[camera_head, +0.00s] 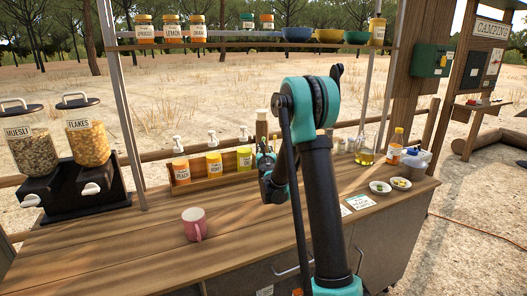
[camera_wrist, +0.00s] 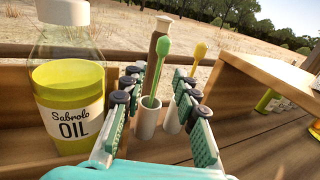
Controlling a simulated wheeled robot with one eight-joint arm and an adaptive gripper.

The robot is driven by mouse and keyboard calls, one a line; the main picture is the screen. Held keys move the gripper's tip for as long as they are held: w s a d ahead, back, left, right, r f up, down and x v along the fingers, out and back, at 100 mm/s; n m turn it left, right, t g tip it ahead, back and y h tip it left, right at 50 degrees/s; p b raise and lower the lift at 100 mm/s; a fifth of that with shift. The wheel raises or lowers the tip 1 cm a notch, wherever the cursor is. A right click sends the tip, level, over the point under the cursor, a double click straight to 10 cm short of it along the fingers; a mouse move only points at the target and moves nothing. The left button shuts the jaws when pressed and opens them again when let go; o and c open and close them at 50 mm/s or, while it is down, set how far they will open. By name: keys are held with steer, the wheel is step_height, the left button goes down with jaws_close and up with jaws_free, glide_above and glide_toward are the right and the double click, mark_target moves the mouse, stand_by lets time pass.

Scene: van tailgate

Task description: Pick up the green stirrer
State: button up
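The green stirrer (camera_wrist: 160,47) stands upright, slightly tilted, in a small white cup (camera_wrist: 148,120) in the wrist view. Its rounded green head is at the top of a thin green stem. My gripper (camera_wrist: 159,82) is open, and its two fingers point at the stirrer, which appears between the fingertips. I see no contact, and cannot tell whether the stem is between the tips or just beyond. In the head view my gripper (camera_head: 268,163) is low over the back of the counter; the arm hides most of that area, and I cannot make out the green stirrer there.
A yellow stirrer (camera_wrist: 199,52) stands in another white cup just right. A brown bottle (camera_wrist: 160,28) is close behind. An oil bottle (camera_wrist: 68,100) stands left of the fingers. A wooden shelf (camera_wrist: 262,72) is at right. A pink mug (camera_head: 195,224) stands on the mostly clear front counter.

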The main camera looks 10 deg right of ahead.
steer(key=shift+w+d, duration=0.15)
steer(key=shift+w, duration=2.6)
steer(key=shift+r, duration=0.1)
jaws_close()
